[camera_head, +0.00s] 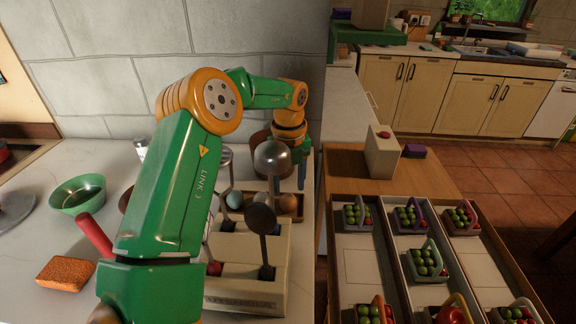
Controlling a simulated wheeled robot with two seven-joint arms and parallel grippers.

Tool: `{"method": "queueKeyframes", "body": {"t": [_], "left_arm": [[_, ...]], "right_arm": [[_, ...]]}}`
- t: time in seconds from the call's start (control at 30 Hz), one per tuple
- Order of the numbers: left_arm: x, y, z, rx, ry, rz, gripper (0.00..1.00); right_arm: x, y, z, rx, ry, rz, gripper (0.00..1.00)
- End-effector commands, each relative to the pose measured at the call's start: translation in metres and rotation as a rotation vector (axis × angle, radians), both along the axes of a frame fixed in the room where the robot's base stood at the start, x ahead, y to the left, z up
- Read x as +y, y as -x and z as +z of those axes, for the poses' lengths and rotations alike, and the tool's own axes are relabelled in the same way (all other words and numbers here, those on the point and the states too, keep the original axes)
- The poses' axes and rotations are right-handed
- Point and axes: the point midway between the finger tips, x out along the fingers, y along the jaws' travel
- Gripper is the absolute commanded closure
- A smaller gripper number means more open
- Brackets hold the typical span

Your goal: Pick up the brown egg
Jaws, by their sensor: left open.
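The brown egg (289,203) sits at the right end of a small wooden egg tray (299,216) on the counter. A pale bluish egg (234,199) lies at the tray's left end. My left gripper (291,178) points down just above the brown egg, its fingers apart and nothing seen between them. A metal ladle in front hides part of the gripper and tray. I cannot tell whether the fingertips reach down beside the egg. My right gripper is not in view.
A utensil holder (245,285) with upright ladles stands in front of the tray. A green bowl (77,194), an orange sponge (65,273) and a red handle (95,236) are at left. Baskets of fruit (424,262) fill trays on the wooden table at right.

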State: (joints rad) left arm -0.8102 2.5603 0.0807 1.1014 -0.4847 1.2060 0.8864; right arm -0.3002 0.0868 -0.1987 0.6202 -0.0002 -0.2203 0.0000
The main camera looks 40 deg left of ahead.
Motion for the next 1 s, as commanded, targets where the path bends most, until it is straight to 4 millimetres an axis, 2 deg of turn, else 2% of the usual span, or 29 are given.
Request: {"method": "queueKeyframes", "body": {"t": [0.1, 0.2, 0.3, 0.47, 0.5, 0.6, 0.87, 0.97, 1.0], "left_arm": [[0.000, 0.001, -0.019, 0.009, 0.000, 0.000, 0.42], [0.000, 0.000, -0.037, 0.004, 0.000, 0.000, 0.42], [0.000, 0.000, -0.044, 0.001, 0.000, 0.000, 0.42], [0.000, -0.001, -0.045, 0.000, 0.000, 0.000, 0.42], [0.000, -0.001, -0.045, 0.000, 0.000, 0.000, 0.53], [0.000, -0.001, -0.045, 0.000, 0.000, 0.000, 0.76], [0.000, -0.001, -0.043, 0.000, -0.001, 0.000, 0.76], [0.000, -0.002, -0.028, -0.005, -0.001, 0.000, 0.76], [0.000, -0.002, -0.017, -0.007, -0.001, 0.000, 0.76]], "right_arm": [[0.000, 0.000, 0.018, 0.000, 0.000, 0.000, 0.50], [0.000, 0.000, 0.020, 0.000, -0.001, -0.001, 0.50], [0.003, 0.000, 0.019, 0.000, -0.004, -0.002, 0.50], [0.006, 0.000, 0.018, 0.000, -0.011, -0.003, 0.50], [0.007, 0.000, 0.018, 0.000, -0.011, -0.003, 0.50], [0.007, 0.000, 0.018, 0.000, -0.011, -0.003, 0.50], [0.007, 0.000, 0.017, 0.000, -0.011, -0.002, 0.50], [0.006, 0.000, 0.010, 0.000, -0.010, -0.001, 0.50], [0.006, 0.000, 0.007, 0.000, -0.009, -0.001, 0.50]]}}
